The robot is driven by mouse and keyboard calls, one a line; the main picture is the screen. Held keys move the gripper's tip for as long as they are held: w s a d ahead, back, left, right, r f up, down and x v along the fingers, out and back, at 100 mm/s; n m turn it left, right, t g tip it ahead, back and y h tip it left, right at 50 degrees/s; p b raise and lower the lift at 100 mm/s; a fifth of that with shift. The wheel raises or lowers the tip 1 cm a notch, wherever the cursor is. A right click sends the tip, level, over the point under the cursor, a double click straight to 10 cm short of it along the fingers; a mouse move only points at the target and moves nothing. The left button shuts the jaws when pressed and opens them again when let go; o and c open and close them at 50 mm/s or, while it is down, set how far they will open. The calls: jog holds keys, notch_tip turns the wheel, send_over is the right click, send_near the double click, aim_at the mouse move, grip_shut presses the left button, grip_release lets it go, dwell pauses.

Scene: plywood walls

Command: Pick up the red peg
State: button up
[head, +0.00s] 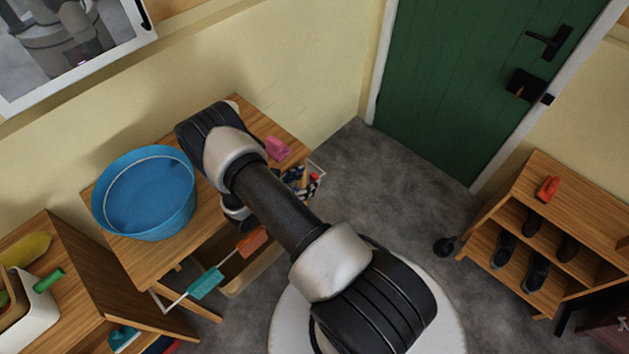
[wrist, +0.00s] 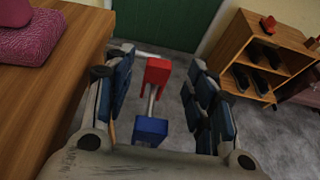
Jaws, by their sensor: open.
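A red peg (wrist: 157,71) sits on a pale rail in the wrist view, with its two prongs pointing toward me. It appears between the fingers of my gripper (wrist: 163,88), which are spread open on either side. I cannot tell how deep it is between them, and no contact shows. A blue peg (wrist: 150,129) is on the same rail, nearer my palm. In the head view a small bit of the red peg (head: 314,179) shows by the rail at the table's right end; my arm hides most of my gripper.
The wooden table (head: 127,262) bears a blue tub (head: 145,205) and a pink item (head: 277,148). A teal peg (head: 206,283) and an orange peg (head: 251,242) hang on the front rail. A shoe rack (head: 584,222) with a red object (head: 547,188) stands right.

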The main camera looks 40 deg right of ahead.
aim_at(313, 177)
jog(key=b+x, duration=0.1)
jog(key=x, duration=0.4)
jog(key=shift+f, duration=0.15)
jog(key=shift+c, duration=0.2)
jog(key=c, duration=0.8)
